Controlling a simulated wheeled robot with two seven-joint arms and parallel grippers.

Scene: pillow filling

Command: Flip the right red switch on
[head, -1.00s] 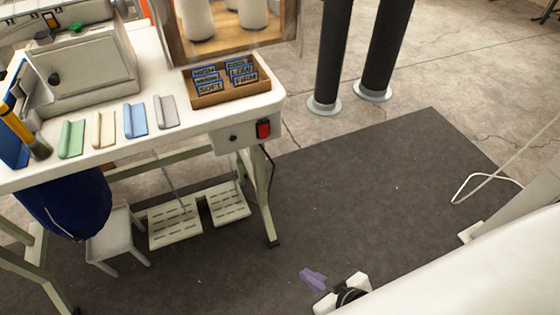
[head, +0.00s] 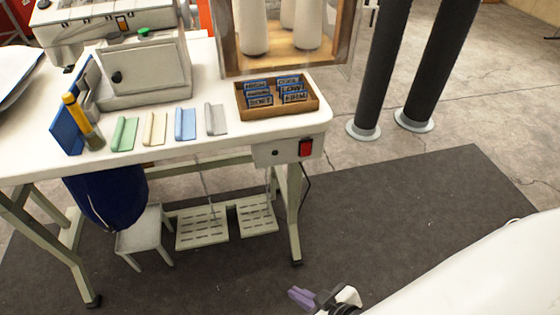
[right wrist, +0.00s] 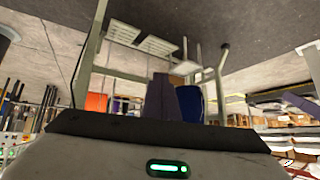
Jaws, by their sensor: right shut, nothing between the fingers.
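The red switch (head: 306,148) sits on a pale box under the front right corner of the white table (head: 200,148). It is small here, and I cannot tell its position. My right gripper (head: 299,297) is low at the bottom of the head view, well below and in front of the switch, apart from it. Its purple fingers are shut with nothing between them. In the right wrist view the shut fingers (right wrist: 168,97) point toward the table's legs and pedals; the switch is not clear there. My left gripper is not in view.
A wooden tray of labelled cards (head: 277,98) stands above the switch box. Table legs, pedals (head: 202,227) and a stool (head: 144,236) are under the table. Black posts (head: 380,70) stand behind at right. The dark mat (head: 390,215) right of the table is clear.

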